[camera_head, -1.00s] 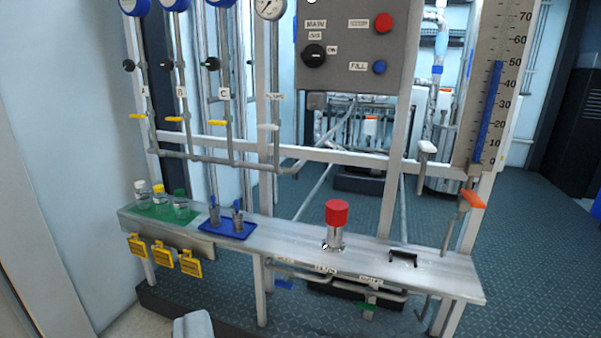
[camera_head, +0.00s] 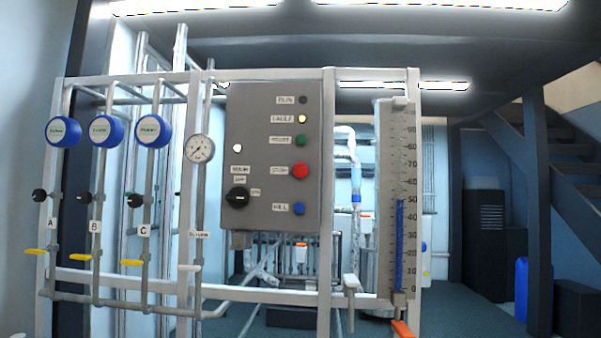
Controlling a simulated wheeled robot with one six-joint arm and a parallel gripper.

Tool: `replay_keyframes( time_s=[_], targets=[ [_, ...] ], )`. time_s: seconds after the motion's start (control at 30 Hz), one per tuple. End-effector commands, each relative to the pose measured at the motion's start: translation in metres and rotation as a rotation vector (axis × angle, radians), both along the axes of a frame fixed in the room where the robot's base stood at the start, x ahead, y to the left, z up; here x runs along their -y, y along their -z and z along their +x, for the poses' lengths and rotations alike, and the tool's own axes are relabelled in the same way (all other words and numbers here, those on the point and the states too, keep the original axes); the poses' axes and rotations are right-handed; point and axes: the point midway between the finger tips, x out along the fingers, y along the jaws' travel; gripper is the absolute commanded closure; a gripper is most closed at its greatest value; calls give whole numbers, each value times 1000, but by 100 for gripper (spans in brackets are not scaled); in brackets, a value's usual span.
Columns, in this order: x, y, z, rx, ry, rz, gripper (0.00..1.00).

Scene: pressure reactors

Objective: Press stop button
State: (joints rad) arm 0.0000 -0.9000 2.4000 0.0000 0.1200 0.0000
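The red stop button (camera_head: 300,171) sits on the right side of a grey control panel (camera_head: 263,130), with a label reading STOP to its left. Above it are a green button (camera_head: 301,140), a lit lamp (camera_head: 302,119) labelled FAULT and a dark lamp (camera_head: 303,100) labelled RUN. Below it is a blue button (camera_head: 299,209) labelled FILL. A black rotary switch (camera_head: 237,197) is at the panel's lower left, below a lit white lamp (camera_head: 237,148). My gripper is not in view.
Left of the panel are blue round gauges (camera_head: 107,130), a dial gauge (camera_head: 200,148) and pipes with yellow-handled valves (camera_head: 132,262). A level scale with a blue column (camera_head: 400,245) stands to the right. A dark post (camera_head: 537,215) and stairs (camera_head: 565,150) are farther right.

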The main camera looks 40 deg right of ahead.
Motion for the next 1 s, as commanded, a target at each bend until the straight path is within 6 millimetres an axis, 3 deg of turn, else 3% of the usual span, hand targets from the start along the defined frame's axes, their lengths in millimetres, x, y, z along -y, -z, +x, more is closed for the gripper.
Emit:
replay_keyframes(
  time_s=[0.2, 0.4, 1.0],
  targets=[
    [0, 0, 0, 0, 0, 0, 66],
    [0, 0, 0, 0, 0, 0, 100],
    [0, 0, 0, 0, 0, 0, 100]
  ],
)
